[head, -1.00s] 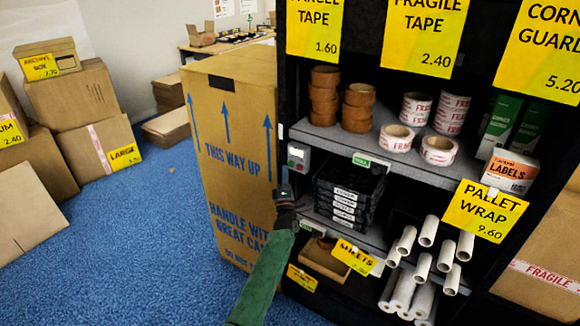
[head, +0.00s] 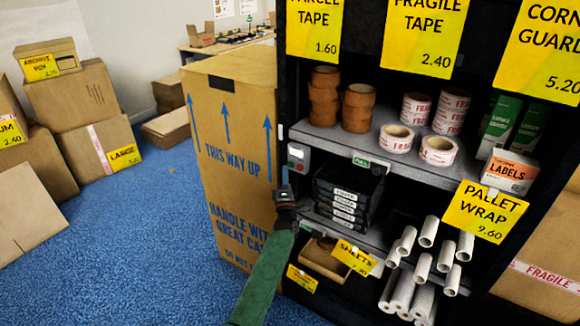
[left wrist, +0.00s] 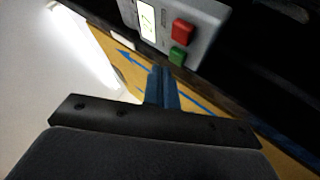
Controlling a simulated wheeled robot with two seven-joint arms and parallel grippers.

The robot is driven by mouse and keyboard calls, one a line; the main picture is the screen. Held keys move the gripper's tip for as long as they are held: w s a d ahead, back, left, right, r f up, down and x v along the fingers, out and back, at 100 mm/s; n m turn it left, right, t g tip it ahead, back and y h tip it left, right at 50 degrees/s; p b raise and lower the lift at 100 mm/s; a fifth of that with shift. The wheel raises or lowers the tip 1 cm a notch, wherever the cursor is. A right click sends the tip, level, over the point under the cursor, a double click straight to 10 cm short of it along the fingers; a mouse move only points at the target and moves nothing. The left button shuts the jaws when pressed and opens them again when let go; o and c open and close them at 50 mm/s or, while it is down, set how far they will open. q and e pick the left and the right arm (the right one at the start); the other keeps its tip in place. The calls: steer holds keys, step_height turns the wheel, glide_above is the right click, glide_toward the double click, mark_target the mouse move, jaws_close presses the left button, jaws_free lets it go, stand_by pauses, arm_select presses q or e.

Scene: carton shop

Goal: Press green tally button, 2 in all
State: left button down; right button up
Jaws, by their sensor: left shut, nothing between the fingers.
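A small grey tally box (head: 298,156) is fixed at the left edge of the dark shelf unit, under the upper shelf. The left wrist view shows the box (left wrist: 190,22) close up, with a lit display (left wrist: 147,22), a red button (left wrist: 183,30) and a green button (left wrist: 178,56) below the red one. My left gripper (head: 286,190) is shut and empty, just below the box. In the left wrist view its blue fingertips (left wrist: 161,74) point up at the box, slightly below and left of the green button. A small gap appears between them. My right gripper is not in view.
A tall carton (head: 235,160) with blue arrows stands directly left of the shelf unit. The shelves hold tape rolls (head: 397,138), stacked black packs (head: 345,195) and white wrap rolls (head: 423,265). Blue floor (head: 140,230) is clear on the left.

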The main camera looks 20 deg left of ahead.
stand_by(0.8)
arm_select(q)
steer(key=shift+w+d+b, duration=0.15)
steer(key=shift+w+b, duration=0.25)
steer(key=shift+b, duration=0.05)
steer(key=shift+w+d+b, duration=0.15)
steer(key=shift+w+b, duration=0.25)
stand_by(0.8)
steer(key=shift+s, duration=0.1)
steer(key=shift+s+a, duration=0.3)
steer(key=shift+s, duration=0.4)
steer(key=shift+s, duration=0.1)
steer(key=s, duration=0.1)
steer(key=s+a+p, duration=0.1)
steer(key=s, duration=0.2)
steer(key=shift+s+a+p, duration=0.25)
steer(key=shift+s+p, duration=0.05)
steer(key=shift+p, duration=0.05)
stand_by(0.3)
